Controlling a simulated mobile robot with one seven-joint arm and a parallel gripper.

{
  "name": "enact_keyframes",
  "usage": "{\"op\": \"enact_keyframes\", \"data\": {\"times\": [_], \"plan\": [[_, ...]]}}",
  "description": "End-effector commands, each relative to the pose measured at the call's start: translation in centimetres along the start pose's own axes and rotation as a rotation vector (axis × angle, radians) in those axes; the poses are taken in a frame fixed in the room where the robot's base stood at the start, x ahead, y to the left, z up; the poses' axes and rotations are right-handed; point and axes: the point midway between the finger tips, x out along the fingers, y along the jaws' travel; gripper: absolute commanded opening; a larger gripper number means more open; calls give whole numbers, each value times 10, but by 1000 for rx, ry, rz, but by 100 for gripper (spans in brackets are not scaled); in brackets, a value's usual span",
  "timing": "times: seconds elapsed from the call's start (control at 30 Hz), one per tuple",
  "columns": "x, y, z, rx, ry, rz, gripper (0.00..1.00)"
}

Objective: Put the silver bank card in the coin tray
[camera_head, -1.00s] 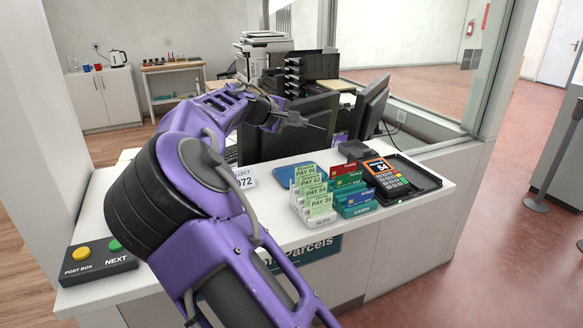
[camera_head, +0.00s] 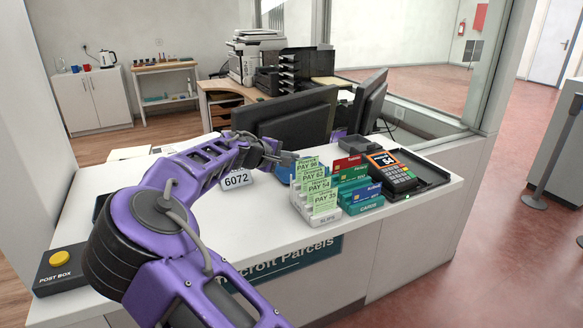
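My gripper (camera_head: 279,158) is at the end of my purple arm, just left of the paper-slip rack, over the counter. Its fingers are small and dark here; I cannot tell whether they are open or shut, and I see nothing clearly held. The teal card rack (camera_head: 367,209) holds a red card (camera_head: 347,162), green cards (camera_head: 353,173) and a blue card (camera_head: 366,193). I cannot make out a silver card among them. No coin tray can be named for sure. A black tray (camera_head: 436,178) lies at the right around the card terminal (camera_head: 394,170).
The slip rack (camera_head: 327,221) with green pay slips stands left of the card rack. A number sign (camera_head: 237,179) stands near my wrist. Two monitors (camera_head: 287,117) stand behind. A post box panel (camera_head: 58,273) sits at the left. The counter's front strip (camera_head: 290,238) is clear.

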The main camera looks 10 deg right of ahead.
Motion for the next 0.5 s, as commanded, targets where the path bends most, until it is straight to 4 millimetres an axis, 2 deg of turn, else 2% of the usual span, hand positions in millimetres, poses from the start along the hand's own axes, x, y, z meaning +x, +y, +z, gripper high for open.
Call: {"op": "enact_keyframes", "data": {"times": [0.03, 0.13, 0.5], "plan": [[4, -10, 0, -4, -1, 1, 0], [10, -20, 0, -3, -1, 0, 0], [12, -25, 0, -1, 0, 0, 0]]}}
